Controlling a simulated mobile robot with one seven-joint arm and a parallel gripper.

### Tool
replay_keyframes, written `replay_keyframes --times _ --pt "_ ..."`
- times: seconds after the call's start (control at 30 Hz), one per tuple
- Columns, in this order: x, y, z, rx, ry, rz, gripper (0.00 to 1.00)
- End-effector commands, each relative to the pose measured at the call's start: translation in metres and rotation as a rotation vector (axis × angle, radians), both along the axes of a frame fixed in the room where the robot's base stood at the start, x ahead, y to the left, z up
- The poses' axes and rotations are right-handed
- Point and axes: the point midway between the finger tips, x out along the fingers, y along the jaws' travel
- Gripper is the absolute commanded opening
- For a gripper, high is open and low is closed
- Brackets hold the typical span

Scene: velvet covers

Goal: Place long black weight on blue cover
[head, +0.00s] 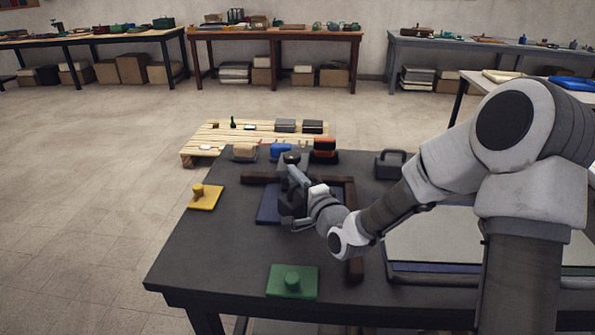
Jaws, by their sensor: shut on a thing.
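The blue cover (268,207) lies flat on the dark table, inside a brown wooden frame (262,178). My gripper (292,192) is over the right part of the cover and hides much of it. It is shut on a dark, long piece (290,205), which I take to be the long black weight. The gripper hides most of this piece, and I cannot tell whether it touches the cover.
A yellow cover (205,198) lies left and a green cover (292,281) in front, each with a knob. A dark handled block (390,164) and an orange-black thing (324,150) stand at the back. A large pale panel (440,236) is right.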

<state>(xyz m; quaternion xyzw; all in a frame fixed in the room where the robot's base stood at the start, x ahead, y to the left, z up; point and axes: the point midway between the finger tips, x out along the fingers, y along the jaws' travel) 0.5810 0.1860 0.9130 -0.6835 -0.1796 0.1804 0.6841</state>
Motion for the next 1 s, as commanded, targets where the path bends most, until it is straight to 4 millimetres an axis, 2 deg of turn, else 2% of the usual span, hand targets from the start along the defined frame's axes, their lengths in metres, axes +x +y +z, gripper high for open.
replay_keyframes --times 0.1,0.53,0.57,0.7,1.0 --pt "0.001 0.001 -0.011 0.002 -0.009 0.001 0.00" --pt "0.001 0.000 -0.015 0.003 -0.011 0.000 0.00" --pt "0.000 0.000 -0.018 0.000 -0.001 0.000 0.23" --pt "0.000 0.000 -0.018 -0.001 0.000 0.000 0.47" --pt "0.000 0.000 -0.015 -0.001 0.000 0.000 0.47"
